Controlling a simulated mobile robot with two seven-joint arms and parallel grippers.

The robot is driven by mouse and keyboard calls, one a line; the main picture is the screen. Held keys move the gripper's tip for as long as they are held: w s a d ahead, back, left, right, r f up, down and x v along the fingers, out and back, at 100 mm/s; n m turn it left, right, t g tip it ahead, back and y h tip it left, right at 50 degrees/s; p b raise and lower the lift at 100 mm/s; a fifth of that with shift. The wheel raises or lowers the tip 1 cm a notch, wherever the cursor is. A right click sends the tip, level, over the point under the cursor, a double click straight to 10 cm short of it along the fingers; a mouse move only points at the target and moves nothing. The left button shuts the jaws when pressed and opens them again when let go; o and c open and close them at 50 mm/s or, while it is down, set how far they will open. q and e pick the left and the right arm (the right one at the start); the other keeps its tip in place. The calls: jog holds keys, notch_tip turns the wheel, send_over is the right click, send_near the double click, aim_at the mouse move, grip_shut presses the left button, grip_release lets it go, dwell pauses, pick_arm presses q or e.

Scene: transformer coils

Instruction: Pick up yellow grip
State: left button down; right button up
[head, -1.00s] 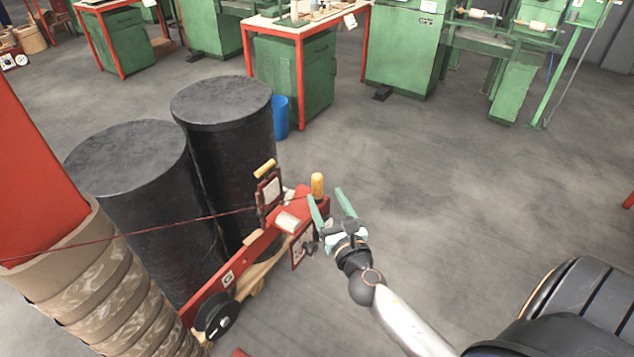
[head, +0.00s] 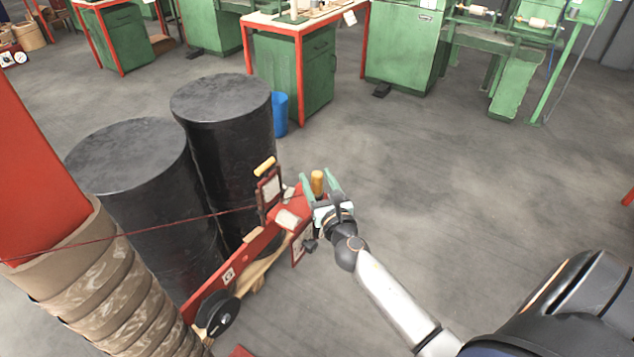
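A yellow grip (head: 317,182) stands upright at the right end of a red machine (head: 262,240). A second yellow handle (head: 265,166) sits tilted on top of a small framed part of that machine, to the left. My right gripper (head: 317,181) is open, with its pale green fingers on either side of the upright yellow grip. I cannot tell whether the fingers touch it. The lower end of the grip is partly hidden behind the gripper. My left gripper is not in view.
Two large black drums (head: 225,130) stand left of the machine. A wrapped coil column (head: 110,290) is at the lower left, with a thin red thread running to the machine. A blue bin (head: 280,115) and green workbenches are behind. The floor at right is clear.

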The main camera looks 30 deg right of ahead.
aim_at(320, 175)
grip_shut()
dwell(0.7)
jog(key=shift+r+p, duration=0.45)
jog(key=shift+r, duration=0.1)
jog(key=r+p, duration=0.2)
jog(key=r, duration=0.1)
jog(key=shift+s+d+r+p, duration=0.1)
jog(key=shift+s+r+p, duration=0.1)
jog(key=shift+s+p, duration=0.15)
jog(key=s+d+r, duration=0.3)
jog(key=s+r, duration=0.5)
jog(key=s, duration=0.5)
jog(key=shift+d+r+p, duration=0.15)
jog(key=shift+r+p, duration=0.1)
jog(key=shift+p, duration=0.15)
